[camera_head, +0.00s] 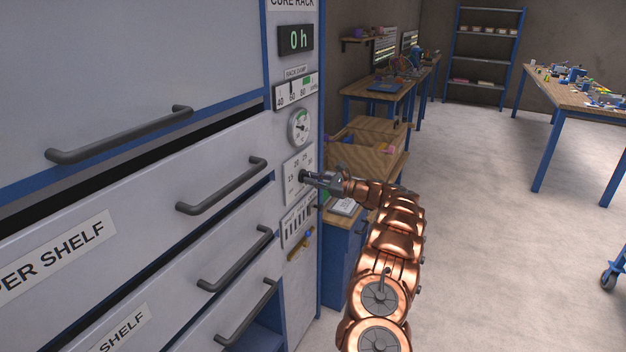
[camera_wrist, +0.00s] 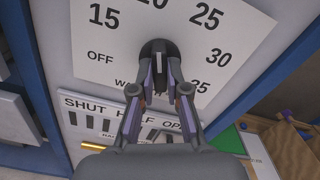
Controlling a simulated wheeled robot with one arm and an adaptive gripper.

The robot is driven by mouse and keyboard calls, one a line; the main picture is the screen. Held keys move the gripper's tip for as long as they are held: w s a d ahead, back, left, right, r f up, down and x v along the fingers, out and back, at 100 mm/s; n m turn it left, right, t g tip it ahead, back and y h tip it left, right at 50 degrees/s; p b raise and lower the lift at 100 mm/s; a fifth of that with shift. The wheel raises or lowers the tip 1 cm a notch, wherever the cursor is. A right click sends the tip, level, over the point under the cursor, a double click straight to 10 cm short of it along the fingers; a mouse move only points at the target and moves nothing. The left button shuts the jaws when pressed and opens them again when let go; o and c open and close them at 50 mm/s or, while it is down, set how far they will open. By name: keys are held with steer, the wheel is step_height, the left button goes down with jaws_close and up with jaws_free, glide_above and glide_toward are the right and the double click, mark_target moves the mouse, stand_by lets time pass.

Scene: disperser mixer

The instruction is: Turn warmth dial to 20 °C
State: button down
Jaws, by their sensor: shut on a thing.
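The warmth dial is a dark round knob (camera_wrist: 157,48) on a white plate (camera_head: 291,171) on the cure rack's right-hand panel. In the wrist view the plate (camera_wrist: 235,48) shows OFF, 15, 25, 30 and 35; the number between 15 and 25 is cut off at the top edge. My gripper (camera_wrist: 160,78) is shut on the knob, with one finger on each side. In the head view my gripper (camera_head: 308,177) reaches the plate from the right. The knob's pointer cannot be made out, so its setting is unclear.
Above the dial are a round gauge (camera_head: 299,127), a damp scale (camera_head: 296,90) and a display (camera_head: 295,40) reading 0 h. Below is a SHUT/HALF/OPEN slotted panel (camera_wrist: 130,115). Drawer handles (camera_head: 222,186) jut out at left. A wooden bench (camera_head: 368,160) stands behind my arm; open floor lies right.

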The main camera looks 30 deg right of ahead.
steer(key=shift+f, duration=0.1)
steer(key=c, duration=1.2)
jaws_free()
steer(key=shift+o, duration=0.2)
steer(key=shift+s+d, duration=0.1)
steer(key=v, duration=1.2)
